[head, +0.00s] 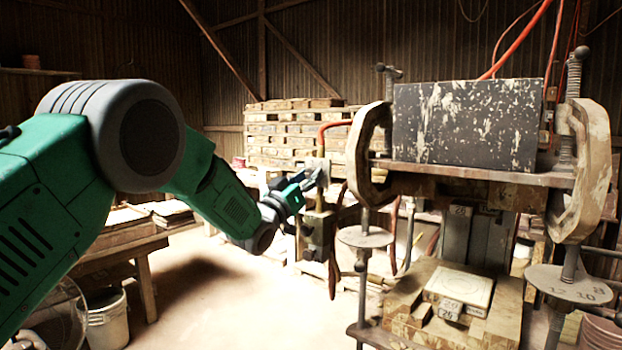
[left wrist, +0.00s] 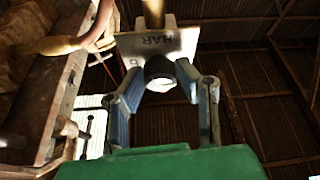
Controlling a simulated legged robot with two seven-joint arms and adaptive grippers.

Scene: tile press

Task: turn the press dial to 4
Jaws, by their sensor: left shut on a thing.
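In the left wrist view a dark round knob (left wrist: 159,70) sits between the fingers of my left gripper (left wrist: 160,76), below a pale plate (left wrist: 180,42) lettered BAR, which appears upside down. The fingers are shut on the knob. A brass-coloured rod or pipe rises behind the plate. The pointer and most of the dial's numbers are hidden or too small to read, so its setting cannot be told. In the head view my left gripper (head: 312,182) reaches to the press's left side; the knob cannot be made out there. My right gripper is not in view.
The press has a dark speckled block (head: 467,125), worn curved clamps (head: 592,170) and a numbered disc (head: 570,284). A small white tile-like block (head: 460,285) lies on its wooden base. Stacked pallets (head: 290,135) stand behind. A bench (head: 120,245) and bucket (head: 107,322) stand at left.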

